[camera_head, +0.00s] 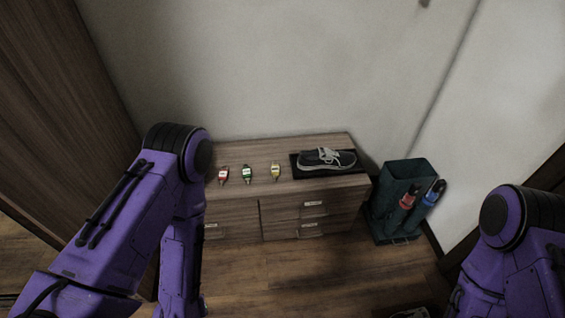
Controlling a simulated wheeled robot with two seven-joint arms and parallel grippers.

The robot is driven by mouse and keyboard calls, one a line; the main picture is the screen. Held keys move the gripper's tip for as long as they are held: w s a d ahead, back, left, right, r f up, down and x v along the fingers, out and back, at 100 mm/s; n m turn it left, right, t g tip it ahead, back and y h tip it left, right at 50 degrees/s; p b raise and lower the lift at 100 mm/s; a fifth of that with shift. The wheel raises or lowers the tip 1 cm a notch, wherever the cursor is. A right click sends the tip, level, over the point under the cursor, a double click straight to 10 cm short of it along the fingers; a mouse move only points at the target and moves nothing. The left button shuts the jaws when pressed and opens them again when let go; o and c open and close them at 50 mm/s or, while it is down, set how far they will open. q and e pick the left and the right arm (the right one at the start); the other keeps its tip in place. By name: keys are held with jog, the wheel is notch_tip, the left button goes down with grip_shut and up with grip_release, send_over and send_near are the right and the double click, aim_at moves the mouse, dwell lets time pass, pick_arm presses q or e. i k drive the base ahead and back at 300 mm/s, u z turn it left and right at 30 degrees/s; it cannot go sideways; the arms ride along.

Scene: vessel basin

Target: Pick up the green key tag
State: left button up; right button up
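The green key tag (247,173) lies on top of a low wooden cabinet (260,153), in the middle of a row of three tags. A red key tag (223,175) lies to its left and a yellow key tag (275,171) to its right, each a little apart from it. My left arm comes in from the left and bends down in front of the cabinet's left end. My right arm is at the lower right. Neither gripper shows in the view.
A dark green umbrella stand (393,190) holds a red umbrella (407,200) and a blue umbrella (431,196). Walls stand behind and right; brown woodwork stands left. Floor before the cabinet is mostly clear.

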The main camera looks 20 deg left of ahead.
aim_at(246, 171)
jog(key=z, duration=0.1)
jog(key=i, duration=0.9)
jog(key=u, duration=0.6)
jog(key=i, duration=0.35)
jog(key=u, duration=0.3)
